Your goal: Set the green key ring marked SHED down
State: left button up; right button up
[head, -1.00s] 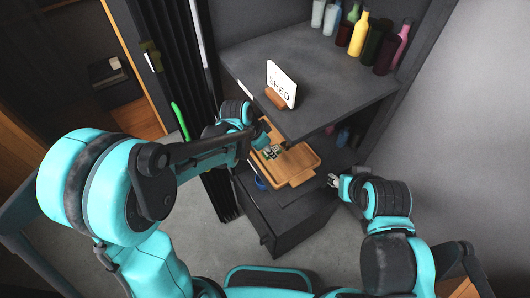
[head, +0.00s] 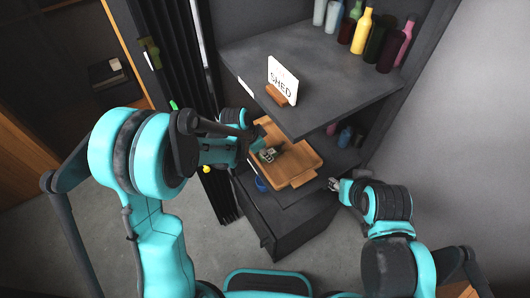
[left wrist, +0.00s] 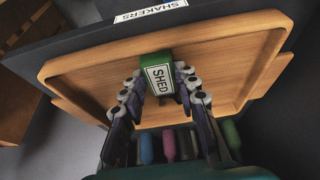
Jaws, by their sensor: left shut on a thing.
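The green key ring tag (left wrist: 157,74) with a white SHED label is between the fingertips of my left gripper (left wrist: 158,88) in the left wrist view. The gripper is shut on it. In the head view my left gripper (head: 268,155) is over the left part of a wooden tray (head: 300,165) under the upper shelf. The tray's bare floor also shows in the left wrist view (left wrist: 225,75). I cannot tell whether the tag touches the tray. My right gripper (head: 334,184) is right of the tray, and its fingers are too small to read.
A white SHED sign (head: 282,80) in a wooden holder stands on the upper shelf (head: 320,100), which overhangs the tray's back. Several bottles (head: 362,30) stand at the shelf's back. A SHAKERS label (left wrist: 150,11) marks a shelf edge.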

pick_arm(q)
jog(key=shift+f, duration=0.2)
jog(key=o, duration=1.2)
jog(key=shift+c, duration=0.2)
jog(key=shift+r, duration=0.15)
